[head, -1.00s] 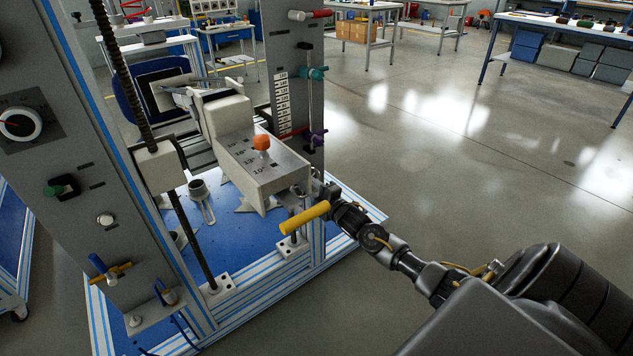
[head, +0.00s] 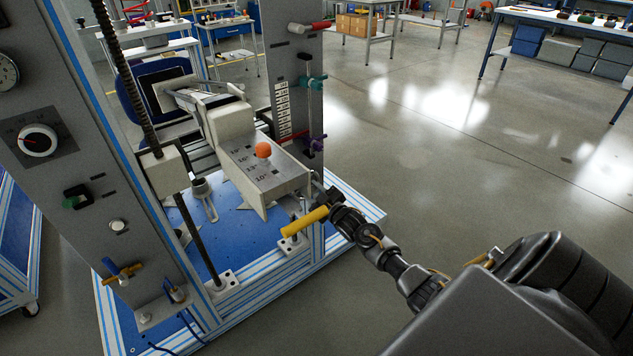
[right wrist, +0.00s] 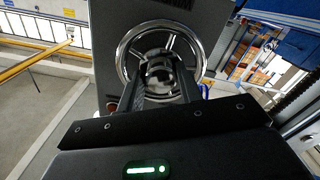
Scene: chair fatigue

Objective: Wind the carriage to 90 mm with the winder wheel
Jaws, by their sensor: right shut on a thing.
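The chrome winder wheel (right wrist: 196,48) is face-on in the right wrist view, on a dark panel. My right gripper (right wrist: 160,82) has its two black fingers at the wheel's middle, shut on a rounded metallic part of it; the exact contact is partly hidden. In the head view my right gripper (head: 325,200) is beside the machine's front right corner, and the wheel cannot be made out there. A grey carriage block (head: 262,178) with an orange knob (head: 264,150) sits between the columns. The scale (head: 283,108) is on the right column; its reading is too small to tell. My left gripper is out of view.
A yellow handle (head: 304,222) sticks out close to my right gripper. The left column (head: 70,170) carries a dial and switches, with a threaded screw (head: 135,85) beside it. Open floor (head: 450,150) lies to the right, with tables farther back.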

